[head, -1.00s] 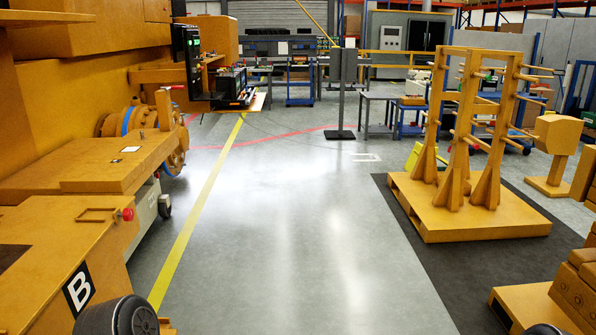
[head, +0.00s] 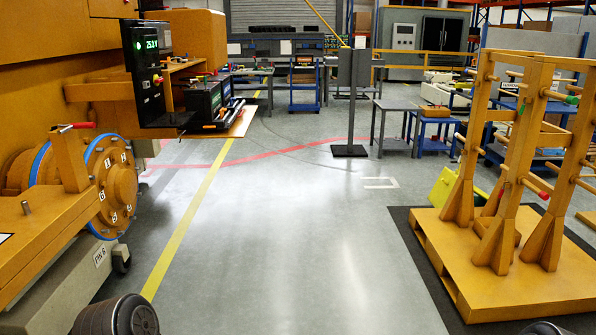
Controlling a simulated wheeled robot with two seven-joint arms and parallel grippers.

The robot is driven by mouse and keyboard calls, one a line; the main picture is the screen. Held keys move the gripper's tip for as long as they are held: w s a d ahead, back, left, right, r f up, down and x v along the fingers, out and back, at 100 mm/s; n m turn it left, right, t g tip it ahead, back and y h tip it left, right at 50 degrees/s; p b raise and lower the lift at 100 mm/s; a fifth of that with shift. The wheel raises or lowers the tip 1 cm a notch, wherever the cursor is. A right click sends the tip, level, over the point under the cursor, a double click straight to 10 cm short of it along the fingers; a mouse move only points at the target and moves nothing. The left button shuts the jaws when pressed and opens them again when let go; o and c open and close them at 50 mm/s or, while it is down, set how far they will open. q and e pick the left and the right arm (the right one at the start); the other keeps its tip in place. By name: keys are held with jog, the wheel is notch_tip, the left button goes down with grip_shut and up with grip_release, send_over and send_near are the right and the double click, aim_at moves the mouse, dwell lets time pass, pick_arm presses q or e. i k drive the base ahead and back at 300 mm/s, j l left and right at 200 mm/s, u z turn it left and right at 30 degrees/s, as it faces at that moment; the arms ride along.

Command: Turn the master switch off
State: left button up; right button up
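A black control panel (head: 147,68) is mounted on the orange machine at the left. It has a lit green lamp, a display that seems to read about 25 V, and a small red knob (head: 158,80) on its side. I cannot tell whether this knob is the master switch; no label for it is readable. Neither of my grippers is in view; only dark rounded parts, probably of my arms, show at the bottom edge.
A shelf (head: 241,122) with dark boxes juts out beside the panel. A yellow floor line (head: 190,220) runs along the left. An orange rack on a pallet (head: 520,285) stands at the right. A grey post (head: 350,150) stands farther back. The middle floor is clear.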

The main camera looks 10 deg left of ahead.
aim_at(158, 81)
jog(key=i, duration=2.65)
jog(key=i+u, duration=0.15)
jog(key=i, duration=0.35)
jog(key=i+l+u, duration=0.15)
jog(key=i, duration=0.4)
jog(key=i+l+u, duration=0.15)
jog(key=i, duration=0.35)
jog(key=i+l+u, duration=0.15)
jog(key=i, duration=0.35)
jog(key=i+l+u, duration=0.2)
jog(key=u, duration=0.2)
jog(key=i+l+u, duration=0.6)
jog(key=l+u, duration=0.15)
jog(key=i+l+u, duration=0.15)
jog(key=l+u, duration=0.2)
jog(key=i+l+u, duration=0.1)
jog(key=l+u, duration=0.3)
jog(key=l, duration=0.1)
